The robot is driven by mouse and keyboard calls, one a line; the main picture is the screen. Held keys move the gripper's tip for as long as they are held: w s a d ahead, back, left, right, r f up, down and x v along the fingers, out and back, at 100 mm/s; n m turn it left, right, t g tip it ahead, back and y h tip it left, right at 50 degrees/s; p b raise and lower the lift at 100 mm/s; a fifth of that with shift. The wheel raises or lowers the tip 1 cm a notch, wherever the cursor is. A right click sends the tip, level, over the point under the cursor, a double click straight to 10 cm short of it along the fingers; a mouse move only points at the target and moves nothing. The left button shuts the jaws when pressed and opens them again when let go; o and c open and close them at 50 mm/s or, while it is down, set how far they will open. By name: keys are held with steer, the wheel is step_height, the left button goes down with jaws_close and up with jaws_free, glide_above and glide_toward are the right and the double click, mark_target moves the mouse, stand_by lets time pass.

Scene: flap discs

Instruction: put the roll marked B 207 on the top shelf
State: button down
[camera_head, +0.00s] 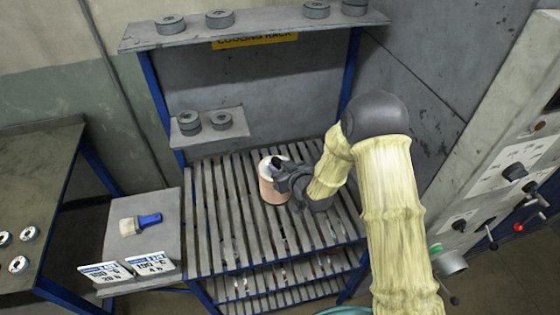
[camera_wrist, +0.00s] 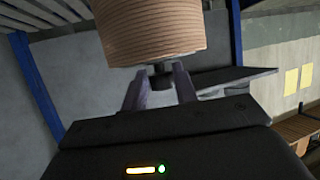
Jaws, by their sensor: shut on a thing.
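A tan, ribbed roll (camera_head: 270,192) with a pale top is at my gripper (camera_head: 283,178), in front of the slatted rack shelf (camera_head: 207,245). It fills the top of the wrist view (camera_wrist: 150,28). In that view my gripper (camera_wrist: 160,75) has its fingers closed around a dark stem at the end of the roll. I cannot tell from the head view whether the roll touches the slats. No B 207 mark is readable on its visible side.
A small mid-level shelf (camera_head: 238,131) holds grey rolls. A side ledge (camera_head: 165,218) carries a blue-handled brush (camera_head: 140,223) and two printed cards (camera_head: 130,271). Blue posts (camera_head: 352,65) frame the rack. A control panel (camera_head: 505,175) stands right. The top shelf's front edge has bare room.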

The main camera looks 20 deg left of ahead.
steer(key=shift+s+a+r, duration=0.15)
steer(key=shift+s+r, duration=0.1)
steer(key=shift+f, duration=0.1)
steer(key=c, duration=1.1)
jaws_free()
steer(key=shift+f, duration=0.15)
steer(key=b+v, duration=0.4)
steer(key=v, duration=0.8)
steer(key=shift+d+b, duration=0.2)
steer(key=shift+b, duration=0.2)
steer(key=shift+w, duration=0.15)
